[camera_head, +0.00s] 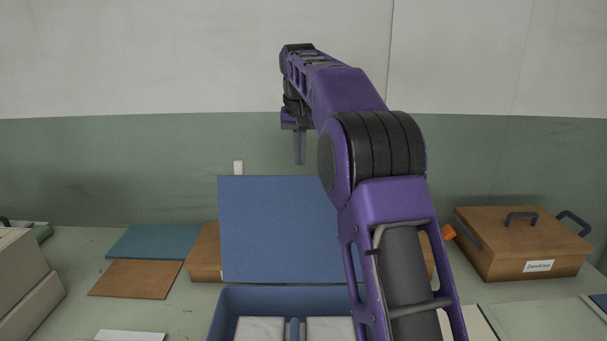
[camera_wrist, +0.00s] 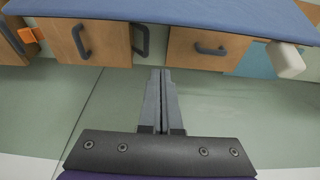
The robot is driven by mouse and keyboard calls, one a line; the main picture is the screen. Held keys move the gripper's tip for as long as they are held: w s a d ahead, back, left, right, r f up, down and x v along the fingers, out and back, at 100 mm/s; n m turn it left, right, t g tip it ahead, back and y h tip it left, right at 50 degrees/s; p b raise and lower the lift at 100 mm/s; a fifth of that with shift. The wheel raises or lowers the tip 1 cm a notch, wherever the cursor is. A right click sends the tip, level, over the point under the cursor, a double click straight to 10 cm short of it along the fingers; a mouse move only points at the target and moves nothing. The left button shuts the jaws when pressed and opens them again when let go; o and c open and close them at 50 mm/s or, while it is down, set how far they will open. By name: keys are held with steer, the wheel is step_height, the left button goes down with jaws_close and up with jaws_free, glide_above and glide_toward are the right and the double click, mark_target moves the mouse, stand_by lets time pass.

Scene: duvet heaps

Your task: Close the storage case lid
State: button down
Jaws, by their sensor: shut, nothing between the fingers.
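The storage case (camera_head: 232,298) is blue and stands at the front centre of the table, its lower part cut off by the frame. Its flat blue lid (camera_head: 275,230) is open and stands up at the back of the case. My arm hides the lid's right part. The lid also shows along the top of the wrist view (camera_wrist: 190,10). My gripper (camera_head: 300,162) points down above the lid's top edge, apart from it. In the wrist view the gripper's fingers (camera_wrist: 161,75) are together and empty.
Wooden boxes with dark handles (camera_wrist: 205,52) stand behind the lid. A white object (camera_head: 238,167) shows at the lid's upper left corner. A labelled wooden case (camera_head: 500,250) stands at right. Flat teal (camera_head: 150,242) and brown (camera_head: 135,278) panels lie at left.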

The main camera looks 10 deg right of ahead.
mark_target(300, 190)
steer(key=shift+s+a+f+b, duration=0.1)
steer(key=shift+s+f+b, duration=0.2)
steer(key=shift+f, duration=1.15)
steer(key=shift+s+a+f+b, duration=0.15)
steer(key=shift+f+b, duration=0.3)
steer(key=shift+f, duration=1.05)
steer(key=shift+s+d+f+b, duration=0.1)
steer(key=shift+s+f+b, duration=0.25)
steer(key=shift+f, duration=1.1)
